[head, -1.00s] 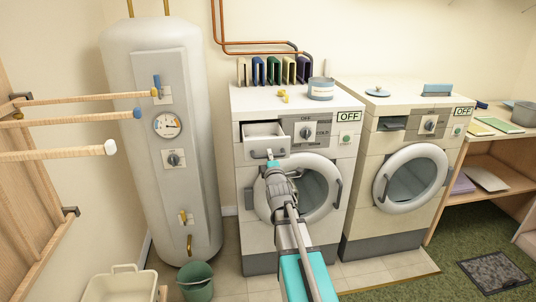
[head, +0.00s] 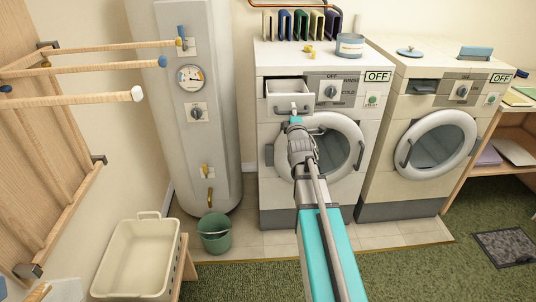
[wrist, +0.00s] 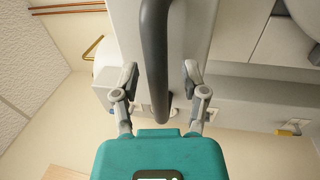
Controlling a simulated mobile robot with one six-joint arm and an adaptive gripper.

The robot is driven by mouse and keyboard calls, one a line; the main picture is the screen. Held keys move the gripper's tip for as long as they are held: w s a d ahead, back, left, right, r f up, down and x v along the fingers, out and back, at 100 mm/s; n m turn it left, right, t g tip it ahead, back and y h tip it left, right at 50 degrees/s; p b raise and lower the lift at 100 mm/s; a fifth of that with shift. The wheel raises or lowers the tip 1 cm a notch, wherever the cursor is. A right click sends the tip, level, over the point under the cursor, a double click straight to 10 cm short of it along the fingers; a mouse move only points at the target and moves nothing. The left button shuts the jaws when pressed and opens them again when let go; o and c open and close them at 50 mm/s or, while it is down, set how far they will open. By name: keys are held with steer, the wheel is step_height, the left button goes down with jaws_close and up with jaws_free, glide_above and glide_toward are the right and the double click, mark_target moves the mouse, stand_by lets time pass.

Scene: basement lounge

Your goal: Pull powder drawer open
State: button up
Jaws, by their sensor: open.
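The powder drawer (head: 289,103) is at the upper left of the left washing machine's (head: 278,150) front. It stands out from the machine, and its hollow inside shows from above. Its front carries a dark grey bar handle, which appears large in the wrist view (wrist: 155,55). My gripper (head: 295,121) is just in front of and below the drawer front. In the wrist view my gripper's (wrist: 160,72) two fingers are spread, one on each side of the handle, with gaps on both sides. In the head view the gripper partly covers the handle area.
The left machine's round door (head: 335,148) is shut, beside my arm. A second machine (head: 425,150) stands to the right. A water heater (head: 200,130), a green bucket (head: 214,236) and a cream basket (head: 135,265) are on the left.

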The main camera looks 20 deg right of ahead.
steer(key=f+x, duration=0.1)
steer(key=x, duration=0.4)
steer(key=f+x, duration=0.1)
steer(key=x, duration=0.4)
steer(key=f+x, duration=0.1)
steer(key=x, duration=0.5)
steer(key=shift+w, duration=0.3)
steer(key=b+v, duration=0.3)
steer(key=v, duration=1.1)
steer(key=s+a+f+m+g+y+p, duration=0.25)
steer(key=s+a+m+g+p, duration=0.2)
steer(key=a, duration=0.25)
steer(key=s+a+f+m+g+y+p, duration=0.1)
steer(key=s+a+f+m+g+p, duration=0.25)
steer(key=s+a+g+p, duration=0.2)
steer(key=s+a+r+m+g+y+p, duration=0.1)
steer(key=s+a+m+g+p, duration=0.4)
steer(key=s, duration=0.9)
steer(key=shift+s+a+r+m+g+y+p, duration=0.4)
steer(key=shift+a+g+p, duration=0.95)
steer(key=shift+a, duration=0.8)
steer(key=shift+w+f, duration=0.15)
steer(key=shift+w, duration=0.05)
